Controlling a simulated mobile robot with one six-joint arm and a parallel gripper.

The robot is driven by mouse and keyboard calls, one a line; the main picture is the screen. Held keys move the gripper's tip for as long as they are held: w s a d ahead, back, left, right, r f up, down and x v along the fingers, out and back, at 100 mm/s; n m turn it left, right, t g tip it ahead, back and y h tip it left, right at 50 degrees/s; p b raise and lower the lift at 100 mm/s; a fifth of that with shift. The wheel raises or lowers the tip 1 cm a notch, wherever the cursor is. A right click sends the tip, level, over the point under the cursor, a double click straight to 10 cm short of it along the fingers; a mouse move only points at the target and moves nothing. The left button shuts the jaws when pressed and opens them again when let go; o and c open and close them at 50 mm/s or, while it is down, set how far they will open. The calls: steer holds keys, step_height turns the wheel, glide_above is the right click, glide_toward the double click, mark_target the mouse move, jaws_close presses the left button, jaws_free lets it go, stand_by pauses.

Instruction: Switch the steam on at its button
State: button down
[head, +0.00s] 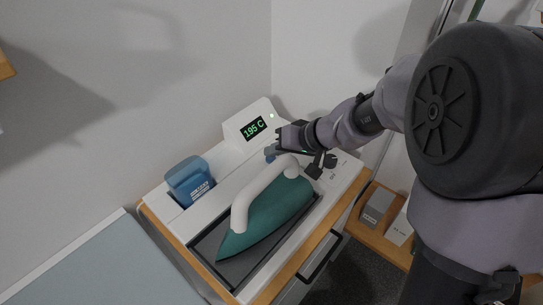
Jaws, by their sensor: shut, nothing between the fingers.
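The steam station (228,160) is white, with a green-lit display (254,128) reading 195 C. A teal iron with a white handle (262,217) rests on the dark plate at the front. My gripper (284,146) is shut and empty, over the station's back right part, just behind the iron's handle. A small blue-grey part (269,153) shows by the gripper; I cannot tell if it is the steam button. I cannot tell whether the gripper touches anything.
A blue water tank (188,182) stands at the station's left. Dark knob-like parts (314,170) lie right of the gripper. A wooden shelf with boxes (378,206) is at the right. A pale blue board (78,262) is at lower left. Walls stand close behind.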

step_height(320, 180, up, 7)
steer(key=p, duration=0.3)
steer(key=shift+r, duration=0.15)
stand_by(0.3)
